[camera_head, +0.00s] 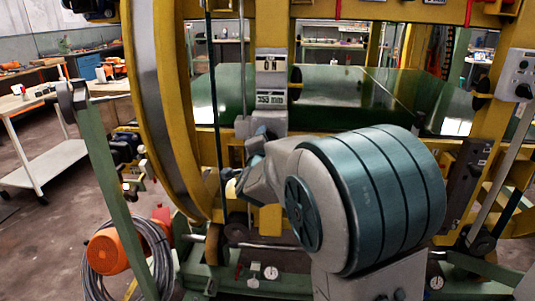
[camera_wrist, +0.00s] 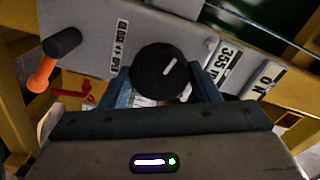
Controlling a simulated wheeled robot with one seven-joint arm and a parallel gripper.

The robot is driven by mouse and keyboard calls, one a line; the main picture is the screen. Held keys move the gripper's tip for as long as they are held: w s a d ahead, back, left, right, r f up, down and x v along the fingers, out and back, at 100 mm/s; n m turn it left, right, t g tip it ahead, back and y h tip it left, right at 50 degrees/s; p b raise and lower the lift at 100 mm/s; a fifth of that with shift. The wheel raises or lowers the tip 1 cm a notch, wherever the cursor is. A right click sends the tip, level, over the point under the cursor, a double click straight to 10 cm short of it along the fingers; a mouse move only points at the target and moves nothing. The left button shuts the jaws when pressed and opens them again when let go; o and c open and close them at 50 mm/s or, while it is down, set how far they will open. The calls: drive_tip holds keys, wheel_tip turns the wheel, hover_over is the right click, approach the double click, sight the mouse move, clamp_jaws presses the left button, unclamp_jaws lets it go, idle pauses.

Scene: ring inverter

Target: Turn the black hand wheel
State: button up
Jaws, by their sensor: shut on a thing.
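The black hand wheel (camera_wrist: 158,74) shows in the wrist view as a round black knob on a grey panel. A white line on its face tilts toward the upper right. My gripper (camera_wrist: 164,88) is shut on the wheel, with one blue-grey finger at its left side and one at its right. The fingers hide the wheel's lower edge in part. In the head view my gripper (camera_head: 262,136) is small, at the grey post below a millimetre readout, and I cannot make out the wheel there.
A lever with an orange and black handle (camera_wrist: 52,62) sits left of the wheel, near a close/open label (camera_wrist: 120,43). A readout plate (camera_wrist: 222,60) is at the right. In the head view, a yellow ring frame (camera_head: 165,110) and a green post (camera_head: 118,190) flank the left side.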

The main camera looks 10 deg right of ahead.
drive_tip(key=shift+m, duration=0.3)
drive_tip(key=o, duration=1)
drive_tip(key=v, duration=1.4)
